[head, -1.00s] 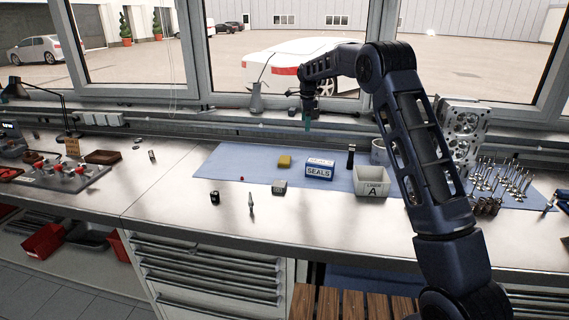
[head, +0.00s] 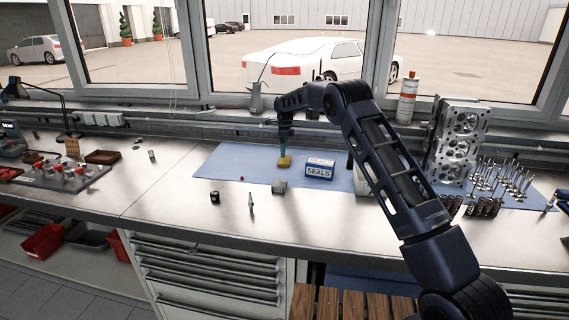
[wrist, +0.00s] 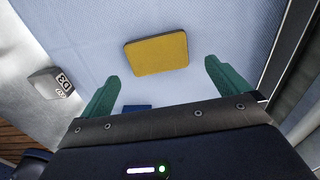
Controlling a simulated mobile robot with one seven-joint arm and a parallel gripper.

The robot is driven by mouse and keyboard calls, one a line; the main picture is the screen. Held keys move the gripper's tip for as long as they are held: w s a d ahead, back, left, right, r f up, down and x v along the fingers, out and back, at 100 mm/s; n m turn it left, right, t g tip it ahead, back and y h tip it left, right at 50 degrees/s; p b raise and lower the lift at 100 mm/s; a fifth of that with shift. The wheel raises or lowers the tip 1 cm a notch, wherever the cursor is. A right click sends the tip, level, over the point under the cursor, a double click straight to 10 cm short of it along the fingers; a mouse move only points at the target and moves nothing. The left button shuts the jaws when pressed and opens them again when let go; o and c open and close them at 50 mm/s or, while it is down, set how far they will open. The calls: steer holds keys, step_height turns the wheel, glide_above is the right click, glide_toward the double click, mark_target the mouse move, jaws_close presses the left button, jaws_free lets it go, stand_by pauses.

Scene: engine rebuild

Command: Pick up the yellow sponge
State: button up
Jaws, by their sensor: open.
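The yellow sponge (head: 285,163) lies flat on the blue mat (head: 232,163) on the workbench. In the wrist view the sponge (wrist: 157,54) is a yellow block with a dark edge, ahead of the fingertips and roughly centred between them. My gripper (wrist: 158,75) is open, with its two green fingers spread wide and nothing between the tips. In the head view my gripper (head: 284,151) points down just above the sponge and partly overlaps it. Whether the fingers touch the sponge cannot be told there.
The SEALS box (head: 319,169) stands right of the sponge. A small grey block (head: 279,186) marked D3 in the wrist view (wrist: 52,85) lies in front. The cylinder head (head: 457,143) and several valves (head: 500,182) are further right.

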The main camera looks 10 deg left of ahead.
mark_target(284, 161)
steer(key=shift+s+f, duration=0.2)
steer(key=shift+f, duration=2.6)
steer(key=c, duration=0.8)
